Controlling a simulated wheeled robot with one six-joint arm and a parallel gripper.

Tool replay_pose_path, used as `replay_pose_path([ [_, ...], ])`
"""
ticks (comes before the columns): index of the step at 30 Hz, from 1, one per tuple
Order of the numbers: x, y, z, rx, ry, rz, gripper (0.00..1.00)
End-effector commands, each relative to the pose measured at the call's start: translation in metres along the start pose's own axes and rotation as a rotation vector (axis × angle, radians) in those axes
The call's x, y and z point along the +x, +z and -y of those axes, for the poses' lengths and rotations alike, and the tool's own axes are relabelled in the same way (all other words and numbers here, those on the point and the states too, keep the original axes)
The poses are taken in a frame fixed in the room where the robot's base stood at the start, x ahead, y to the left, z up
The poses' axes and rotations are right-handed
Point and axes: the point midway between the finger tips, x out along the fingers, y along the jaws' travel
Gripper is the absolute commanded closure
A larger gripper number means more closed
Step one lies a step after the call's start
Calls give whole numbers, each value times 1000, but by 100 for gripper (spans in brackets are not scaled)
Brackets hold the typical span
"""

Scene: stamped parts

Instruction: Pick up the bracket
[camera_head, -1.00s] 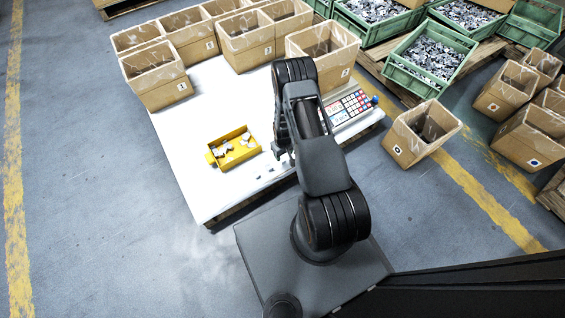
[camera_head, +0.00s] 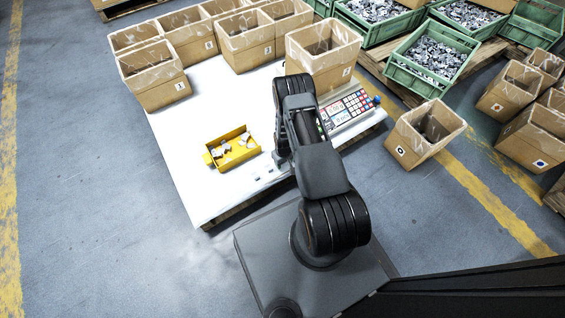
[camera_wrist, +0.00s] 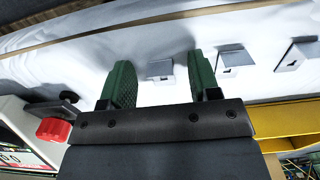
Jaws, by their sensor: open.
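In the wrist view, my gripper (camera_wrist: 160,85) shows two green fingers, open. A small light bracket (camera_wrist: 160,70) lies on the white table between the fingertips, with clear space on both sides. A second bracket (camera_wrist: 232,62) lies just right of the right finger, and a third (camera_wrist: 298,55) farther right. In the head view, small pale parts (camera_head: 265,172) lie on the table near the front edge, right below the yellow tray (camera_head: 245,156). My arm hides the gripper's fingers there. Which bracket the task means cannot be told.
The yellow tray holds several small parts. Cardboard boxes (camera_head: 247,50) line the table's back, and a control panel (camera_head: 348,110) stands to the right. The left of the white table (camera_head: 185,140) is clear. A red knob (camera_wrist: 53,130) shows left of my gripper.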

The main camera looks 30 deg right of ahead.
Motion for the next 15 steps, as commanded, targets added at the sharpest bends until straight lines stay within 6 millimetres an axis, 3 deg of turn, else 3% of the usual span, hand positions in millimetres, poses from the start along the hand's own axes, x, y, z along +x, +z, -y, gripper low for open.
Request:
replay_pose_path([
  [2,0,0,0,0,0,0,46],
  [15,0,0,0,0,0,0,88],
])
